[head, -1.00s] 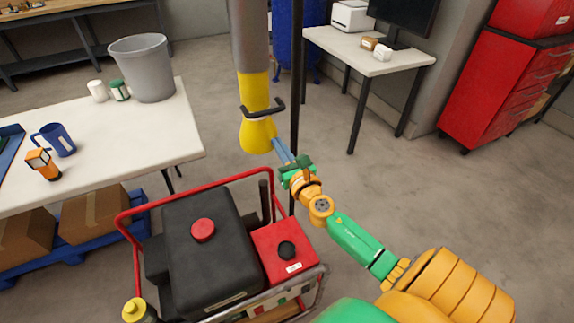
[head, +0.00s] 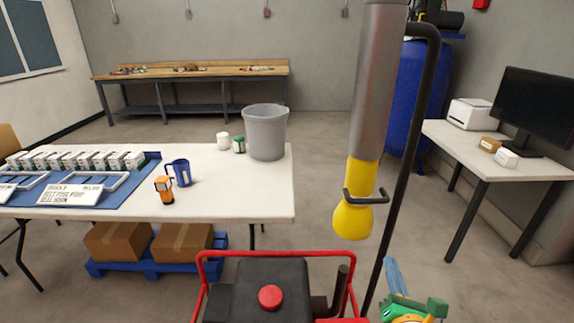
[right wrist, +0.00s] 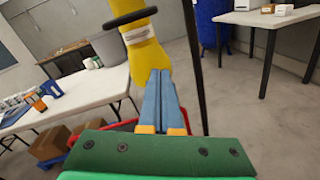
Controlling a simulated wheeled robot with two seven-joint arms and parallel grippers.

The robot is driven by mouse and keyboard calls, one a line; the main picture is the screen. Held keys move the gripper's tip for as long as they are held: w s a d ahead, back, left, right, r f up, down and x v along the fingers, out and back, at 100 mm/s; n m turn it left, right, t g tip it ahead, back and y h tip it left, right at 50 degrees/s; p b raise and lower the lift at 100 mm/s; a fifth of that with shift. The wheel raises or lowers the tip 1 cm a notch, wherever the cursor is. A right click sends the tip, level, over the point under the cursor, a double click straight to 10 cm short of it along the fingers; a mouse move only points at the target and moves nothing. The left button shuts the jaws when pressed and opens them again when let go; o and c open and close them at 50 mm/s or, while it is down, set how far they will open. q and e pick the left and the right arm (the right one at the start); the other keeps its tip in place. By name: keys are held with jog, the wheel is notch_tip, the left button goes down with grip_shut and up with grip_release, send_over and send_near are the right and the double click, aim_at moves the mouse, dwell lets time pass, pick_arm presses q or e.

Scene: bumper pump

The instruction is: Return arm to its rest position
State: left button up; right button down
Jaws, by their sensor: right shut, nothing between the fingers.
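My right gripper (head: 392,272) is at the bottom right of the head view, in front of and below the yellow nozzle. In the right wrist view its blue fingers (right wrist: 160,92) are shut together with nothing between them. The yellow nozzle (head: 355,205) hangs upright below a grey tube (head: 376,80) and has a black handle (head: 364,197) around it. In the right wrist view the yellow nozzle (right wrist: 145,55) shows just behind the fingertips; I cannot tell whether they touch. My left gripper is not in view.
A red-framed machine (head: 275,256) with a black top and red cap stands at the bottom centre. A black pole (head: 405,175) rises beside the nozzle. A white table (head: 235,205) with a grey bucket (head: 265,135) is at left, and a desk (head: 490,165) at right. Floor between is clear.

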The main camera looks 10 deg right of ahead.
jog(key=s+a+f+m+g, duration=0.2)
jog(key=s+f+m+g, duration=0.55)
jog(key=m, duration=0.75)
jog(key=s+a+f+m+g+y, duration=0.3)
jog(key=s+a+f+m, duration=0.15)
jog(key=s+a, duration=0.2)
jog(key=s+a+f+m+g+y, duration=0.3)
jog(key=s+a+m, duration=0.25)
jog(key=a, duration=0.25)
notch_tip(320, 180, down, 16)
jog(key=r+g, duration=0.1)
jog(key=s+d+f+g, duration=0.1)
jog(key=s+d+f, duration=0.2)
jog(key=s+f, duration=0.8)
jog(key=shift+s+f, duration=0.25)
jog(key=shift+s, duration=0.95)
